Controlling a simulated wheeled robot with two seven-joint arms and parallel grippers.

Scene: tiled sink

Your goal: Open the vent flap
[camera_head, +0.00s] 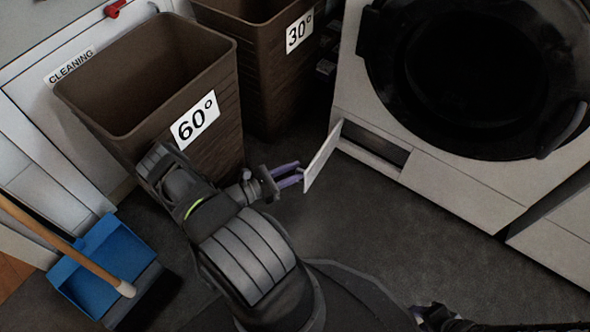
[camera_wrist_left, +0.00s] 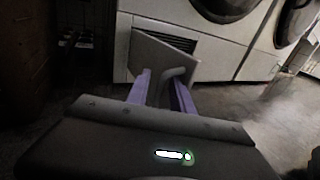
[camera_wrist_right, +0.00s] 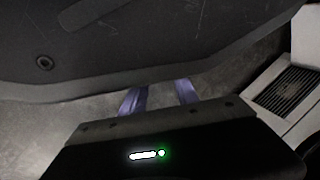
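The white vent flap (camera_head: 322,158) stands swung out from the lower front of the white washing machine (camera_head: 440,180). The recess (camera_head: 372,148) behind it is exposed, and its dark grille (camera_wrist_left: 178,42) shows in the left wrist view beside the flap (camera_wrist_left: 160,58). My left gripper (camera_head: 298,173) is at the flap's outer face, its purple fingers apart. In the left wrist view a curved grey piece (camera_wrist_left: 172,84) lies between those fingers; contact is unclear. My right gripper (camera_wrist_right: 160,92) is open and empty over the floor, low at the right in the head view (camera_head: 432,312).
Brown bins marked 60° (camera_head: 222,140) and 30° (camera_head: 262,75) stand left of the machine. A blue dustpan (camera_head: 95,262) and a broom handle (camera_head: 70,245) are at the lower left. Grey floor (camera_head: 400,235) is clear before the machine.

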